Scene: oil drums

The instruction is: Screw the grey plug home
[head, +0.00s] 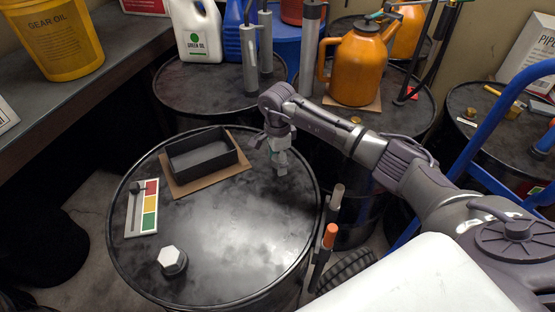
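The grey plug (170,256), with a pale hexagonal head above a darker round part, is at the front left of the near black drum's lid (225,235). How deep its thread sits is hidden from this angle. My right gripper (281,170) points down over the back right of the same lid, well apart from the plug. It is small and blurred here, so I cannot tell whether its fingers are open or shut, or whether it holds anything. My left gripper is not in view.
A black open tray (233,155) on cardboard (182,190) stands at the lid's back. A red, yellow and green card (149,222) lies at left. Upright tools, one with an orange part (330,236), stand by the right rim. The lid's middle is clear. More drums stand behind.

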